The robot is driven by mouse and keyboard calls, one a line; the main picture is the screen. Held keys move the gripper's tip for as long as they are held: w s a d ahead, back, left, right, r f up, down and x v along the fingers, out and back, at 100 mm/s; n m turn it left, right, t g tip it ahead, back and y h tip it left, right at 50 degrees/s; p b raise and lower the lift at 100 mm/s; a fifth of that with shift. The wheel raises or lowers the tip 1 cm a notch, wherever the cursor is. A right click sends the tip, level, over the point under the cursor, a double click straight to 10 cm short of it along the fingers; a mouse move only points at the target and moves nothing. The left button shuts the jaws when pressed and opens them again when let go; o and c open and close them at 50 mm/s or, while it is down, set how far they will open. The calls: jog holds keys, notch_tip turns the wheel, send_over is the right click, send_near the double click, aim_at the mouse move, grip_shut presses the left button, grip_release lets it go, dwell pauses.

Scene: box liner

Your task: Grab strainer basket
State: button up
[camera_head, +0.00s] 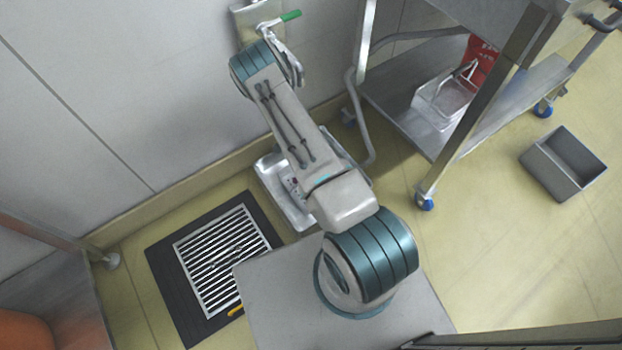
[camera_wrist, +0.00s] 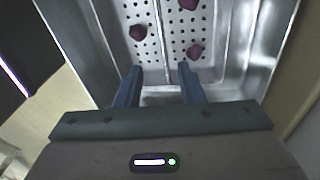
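The strainer basket (camera_wrist: 180,50) shows in the wrist view as a metal floor full of holes inside a shiny metal basin (camera_wrist: 240,45). Several dark red lumps (camera_wrist: 138,32) lie in it. A thin bar (camera_wrist: 158,35) runs over its middle. My gripper (camera_wrist: 160,69) is open, its two blue fingers apart, over the near end of the basket. The bar lies between the fingertips in the picture; I cannot tell the height gap. In the head view the metal basin (camera_head: 271,178) stands by the wall, partly covered by my arm; my gripper and the basket are hidden there.
A slatted floor grate (camera_head: 222,258) in a dark frame lies left of the basin. A grey bin (camera_head: 563,163) sits on open floor at far right.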

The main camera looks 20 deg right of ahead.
jog(key=f, duration=0.2)
jog(key=f+b, duration=0.1)
jog(key=f, duration=0.2)
jog(key=s+f+b, duration=0.1)
jog(key=f, duration=0.2)
jog(key=shift+d, duration=0.15)
jog(key=shift+s+d+f+b, duration=0.15)
jog(key=shift+f+b, duration=0.6)
jog(key=shift+f, duration=0.65)
jog(key=shift+s+d+f+b, duration=0.1)
jog(key=shift+f+b, duration=0.6)
jog(key=shift+f, duration=0.65)
jog(key=shift+w, duration=0.1)
jog(key=shift+r, duration=0.1)
grip_shut()
